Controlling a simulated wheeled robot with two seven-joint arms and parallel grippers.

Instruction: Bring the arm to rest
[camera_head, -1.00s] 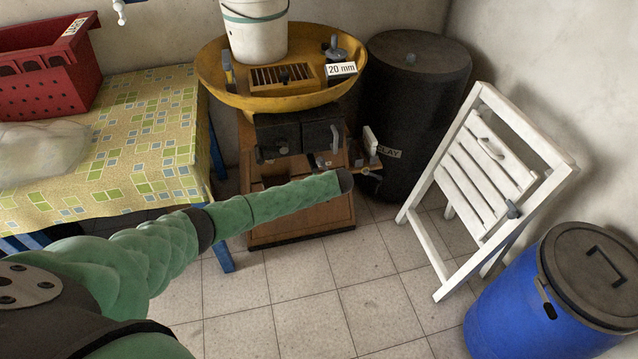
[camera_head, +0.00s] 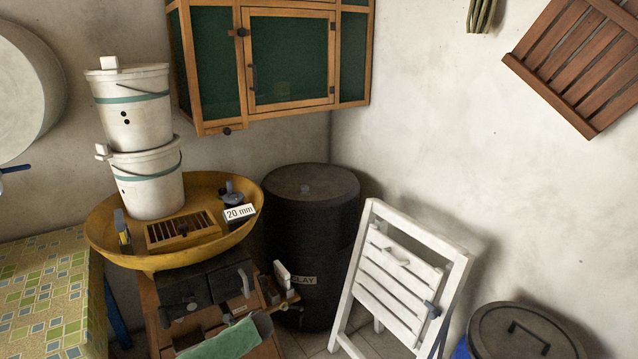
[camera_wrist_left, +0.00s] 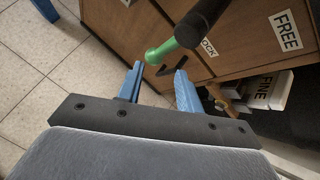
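My left gripper (camera_wrist_left: 155,82) shows in the left wrist view. Its two blue fingers are apart, and I see nothing held in the gap. They point at a wooden cabinet front (camera_wrist_left: 140,30). A green rounded end on a dark bar (camera_wrist_left: 205,18) shows just beyond the fingertips; I cannot tell whether it touches them. My left gripper is hidden there. My right arm and gripper are in neither view.
A yellow basin (camera_head: 100,238) holding stacked white buckets (camera_head: 150,185) tops the stand. A patterned table (camera_head: 45,300) is left. A green-paned cabinet (camera_head: 290,60) hangs above.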

